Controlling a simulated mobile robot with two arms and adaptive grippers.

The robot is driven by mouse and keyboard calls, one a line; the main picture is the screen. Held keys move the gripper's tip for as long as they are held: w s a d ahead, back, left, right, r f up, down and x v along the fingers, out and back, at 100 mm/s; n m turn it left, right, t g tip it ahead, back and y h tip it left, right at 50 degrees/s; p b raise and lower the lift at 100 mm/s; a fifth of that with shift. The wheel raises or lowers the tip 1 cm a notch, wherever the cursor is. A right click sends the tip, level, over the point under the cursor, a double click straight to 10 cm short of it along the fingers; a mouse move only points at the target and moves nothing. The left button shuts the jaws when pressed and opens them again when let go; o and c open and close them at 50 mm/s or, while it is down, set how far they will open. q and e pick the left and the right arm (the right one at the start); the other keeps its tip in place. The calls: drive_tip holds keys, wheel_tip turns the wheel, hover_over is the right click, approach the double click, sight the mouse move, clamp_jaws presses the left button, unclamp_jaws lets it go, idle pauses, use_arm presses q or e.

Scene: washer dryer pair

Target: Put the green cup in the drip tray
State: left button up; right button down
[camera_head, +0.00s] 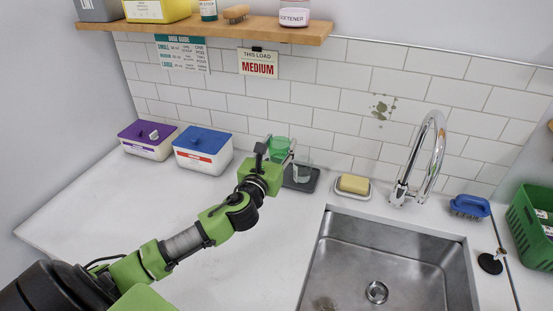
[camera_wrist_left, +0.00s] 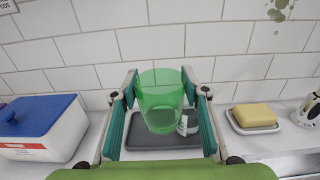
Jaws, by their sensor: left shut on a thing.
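The translucent green cup (camera_head: 279,146) is upright between the fingers of my left gripper (camera_head: 281,151). In the left wrist view, the cup (camera_wrist_left: 160,100) sits between both fingers, and the left gripper (camera_wrist_left: 160,108) is shut on it. The dark grey drip tray (camera_head: 302,185) lies on the counter against the tiled wall. In the wrist view, the cup overlaps the tray (camera_wrist_left: 140,142); whether its base touches the tray I cannot tell. A clear cup (camera_head: 303,170) stands on the tray's right part, close beside the green cup. My right gripper is not in view.
A blue-lidded box (camera_head: 203,148) and a purple-lidded box (camera_head: 148,139) stand to the left. A yellow soap on a dish (camera_head: 353,185), the faucet (camera_head: 402,190) and the sink (camera_head: 390,260) are to the right. The wooden shelf (camera_head: 220,33) is above. The front left counter is clear.

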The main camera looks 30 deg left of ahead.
sight(276, 144)
use_arm(q)
drive_tip(key=w+a+f, duration=0.1)
drive_tip(key=w+a, duration=0.1)
drive_tip(key=shift+w+a+f, duration=0.25)
drive_tip(key=shift+w+f, duration=0.1)
drive_tip(key=w+a+f, duration=0.1)
drive_tip(key=f, duration=0.1)
drive_tip(key=w+a+f+b, duration=0.1)
drive_tip(key=w+a+f, duration=0.1)
drive_tip(key=f, duration=0.1)
drive_tip(key=shift+f+b, duration=0.3)
drive_tip(key=shift+b, duration=0.05)
drive_tip(key=shift+w+f+b, duration=0.15)
drive_tip(key=shift+f+b, duration=0.55)
drive_tip(key=shift+f, duration=0.9)
drive_tip(key=shift+f, duration=0.2)
drive_tip(key=o, duration=0.9)
drive_tip(key=shift+r, duration=0.1)
